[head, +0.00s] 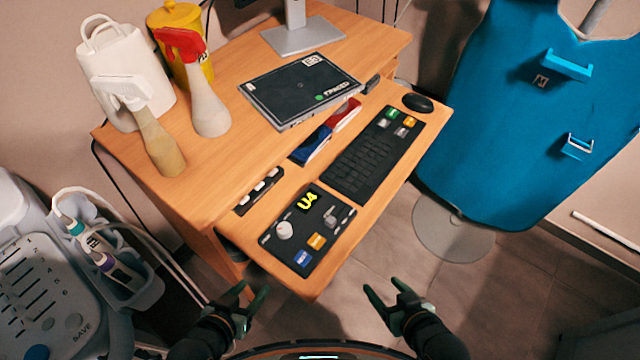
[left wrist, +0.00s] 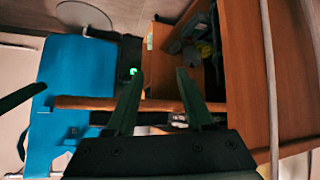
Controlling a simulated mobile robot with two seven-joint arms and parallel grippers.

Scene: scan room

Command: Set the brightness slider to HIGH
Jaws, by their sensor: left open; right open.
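A black control panel (head: 320,225) lies on the desk's lower front shelf. It carries a white round knob (head: 284,230), a yellow-green "U4" display (head: 307,201), an orange button, a blue button and a small grey control (head: 335,217) at its right side. I cannot read which control is the brightness slider, nor its setting. My left gripper (head: 246,294) is open and empty, in front of and below the shelf's left corner. Its fingers also show apart in the left wrist view (left wrist: 158,76). My right gripper (head: 388,292) is open and empty, right of the desk's front corner.
A console (head: 40,290) with several slots and a "SAVE" label stands at left, with probes and cables. A keyboard (head: 365,160), a black tablet (head: 302,88) and bottles occupy the wooden desk (head: 225,165). A blue apron (head: 535,110) hangs at right. Floor is clear between.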

